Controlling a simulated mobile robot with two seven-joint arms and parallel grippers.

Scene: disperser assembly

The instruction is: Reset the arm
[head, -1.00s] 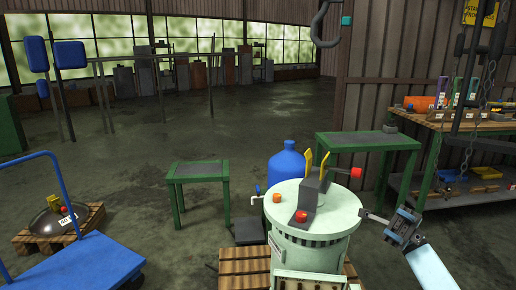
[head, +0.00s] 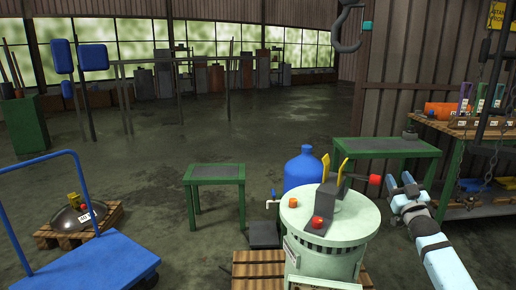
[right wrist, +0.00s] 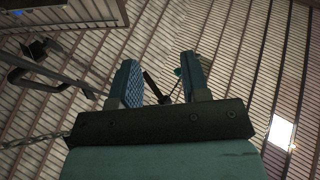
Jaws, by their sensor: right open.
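My right gripper (head: 399,184) is raised at the right of the head view, just right of the disperser, with its arm coming in from the lower right. Its two fingers stand apart with nothing between them, as the right wrist view (right wrist: 160,85) also shows. The pale green disperser (head: 330,255) stands on a wooden pallet (head: 258,268). Its lid carries a dark bracket with yellow prongs, a red knob (head: 317,222) and an orange knob (head: 293,202). A red-ended handle (head: 374,180) sticks out towards my gripper, apart from it. My left gripper is not in view.
A blue tank (head: 304,172) stands behind the disperser. Green tables (head: 214,171) (head: 385,146) stand at centre and right. A workbench (head: 470,128) with hanging chains is at far right. A blue cart (head: 85,265) and a dome on a pallet are at left. A hook (head: 346,28) hangs above.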

